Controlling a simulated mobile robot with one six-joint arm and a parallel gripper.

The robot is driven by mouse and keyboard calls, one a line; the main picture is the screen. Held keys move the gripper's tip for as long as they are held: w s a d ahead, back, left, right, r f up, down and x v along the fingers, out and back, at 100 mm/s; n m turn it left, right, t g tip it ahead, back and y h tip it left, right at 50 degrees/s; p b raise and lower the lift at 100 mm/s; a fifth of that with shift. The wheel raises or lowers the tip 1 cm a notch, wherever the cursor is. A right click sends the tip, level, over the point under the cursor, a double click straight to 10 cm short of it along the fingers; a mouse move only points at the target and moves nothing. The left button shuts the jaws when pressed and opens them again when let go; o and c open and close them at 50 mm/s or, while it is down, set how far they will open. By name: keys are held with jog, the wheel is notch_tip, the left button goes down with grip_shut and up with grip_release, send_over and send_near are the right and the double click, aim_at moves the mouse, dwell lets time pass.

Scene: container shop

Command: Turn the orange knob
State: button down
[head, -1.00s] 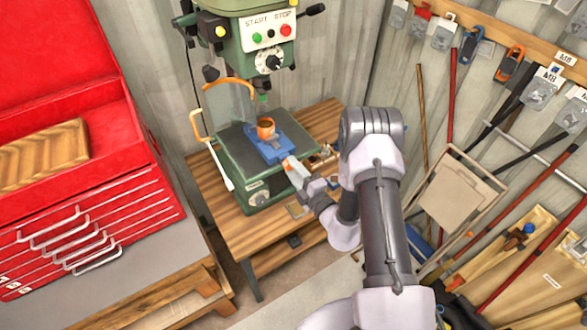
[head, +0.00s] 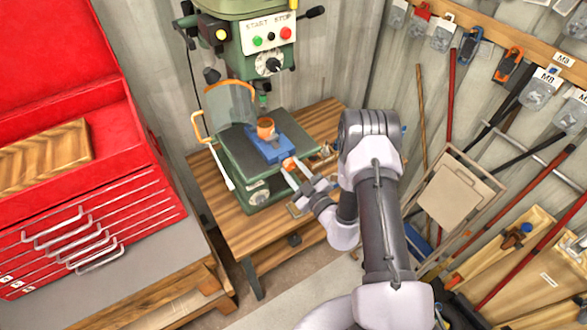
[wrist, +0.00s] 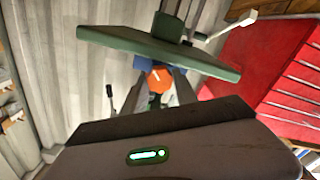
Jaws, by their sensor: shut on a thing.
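The orange knob (wrist: 159,79) is on the end of the blue vise (wrist: 140,64). In the wrist view it has a pale line on its face and sits between my fingers. My gripper (wrist: 160,88) is shut on the knob. In the head view my gripper (head: 289,171) reaches from the right to the near end of the vise (head: 270,150), and only a little of the knob (head: 288,163) shows beside the fingertips.
The vise stands on the green drill press table (head: 243,165), with an orange cup-like piece (head: 266,128) at its top. The press head (head: 262,40) is above. A wooden bench (head: 222,214) carries the press. A red tool chest (head: 95,215) stands left; tools line the right wall.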

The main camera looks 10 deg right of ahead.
jog(key=shift+w+r+m, duration=0.1)
jog(key=shift+m, duration=1.4)
jog(key=c, duration=0.9)
grip_release()
jog(key=shift+c, duration=0.2)
jog(key=b+v, duration=0.2)
jog(key=v, duration=1.5)
jog(key=shift+s, duration=0.2)
